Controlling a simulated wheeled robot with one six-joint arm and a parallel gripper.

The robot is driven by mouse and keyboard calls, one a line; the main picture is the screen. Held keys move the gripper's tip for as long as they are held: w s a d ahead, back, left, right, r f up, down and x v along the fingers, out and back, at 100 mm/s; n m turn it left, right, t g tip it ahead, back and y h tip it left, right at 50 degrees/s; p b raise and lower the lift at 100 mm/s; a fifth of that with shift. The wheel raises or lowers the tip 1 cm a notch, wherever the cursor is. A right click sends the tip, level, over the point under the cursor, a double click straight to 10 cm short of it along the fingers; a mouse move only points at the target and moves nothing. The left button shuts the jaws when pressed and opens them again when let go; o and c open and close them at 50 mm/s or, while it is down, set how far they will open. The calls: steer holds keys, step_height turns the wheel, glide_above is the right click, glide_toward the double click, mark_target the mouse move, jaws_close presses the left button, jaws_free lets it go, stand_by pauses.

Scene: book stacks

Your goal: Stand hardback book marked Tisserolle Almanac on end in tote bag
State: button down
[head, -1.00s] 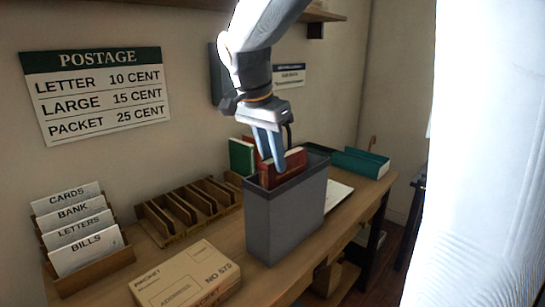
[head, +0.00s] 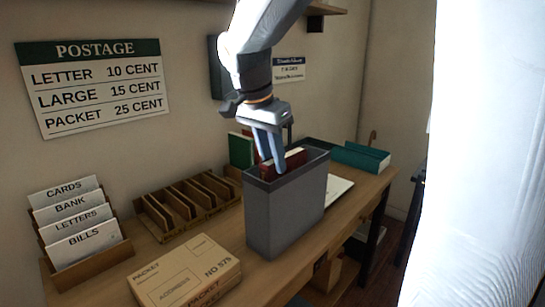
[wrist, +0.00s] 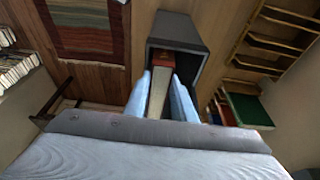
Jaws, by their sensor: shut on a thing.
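A grey open-topped tote bag (head: 287,212) stands upright on the wooden desk. A dark red book (head: 293,160) is upright inside it, with only its top edge showing above the rim. My gripper (head: 272,163) is above the bag with its blue fingers on either side of the book's top. In the wrist view the fingers (wrist: 166,98) are shut on the red book (wrist: 160,88), whose pale page edge faces the camera. The tote bag's dark wall (wrist: 178,28) surrounds it. The book's title cannot be read, and its lower end is hidden in the bag.
A green book (head: 241,150) stands behind the bag, and a teal box-like item (head: 361,157) lies to the right. A slotted wooden rack (head: 187,207), a card holder (head: 85,240) and a cardboard packet (head: 185,275) fill the desk's left side.

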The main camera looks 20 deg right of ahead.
steer(key=shift+f, duration=0.3)
steer(key=c, duration=1.4)
jaws_free()
steer(key=shift+r+p, duration=3.05)
steer(key=shift+r, duration=0.95)
